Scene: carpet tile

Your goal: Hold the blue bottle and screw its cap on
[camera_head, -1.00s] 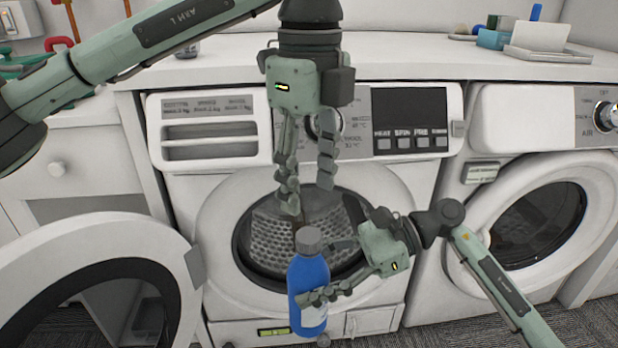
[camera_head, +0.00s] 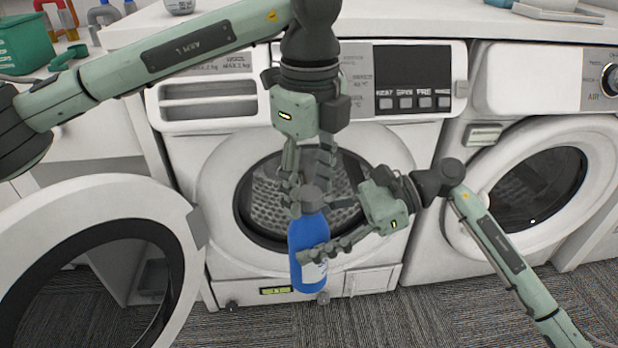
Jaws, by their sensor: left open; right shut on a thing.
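The blue bottle (camera_head: 306,234) is upright in front of the middle washing machine, with a white label low on its side. My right gripper (camera_head: 318,255) comes from the right and is shut on the bottle's body. The grey cap (camera_head: 313,198) sits on top of the bottle; how far it is threaded cannot be seen. My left gripper (camera_head: 309,201) points straight down from above, open, with its fingers on either side of the cap. Whether the fingers touch the cap is unclear.
The middle washing machine (camera_head: 225,195) stands right behind the bottle, its drum opening facing me. An open round door (camera_head: 60,215) juts out at the left. Another machine (camera_head: 555,95) stands at the right. The carpet (camera_head: 420,318) below is clear.

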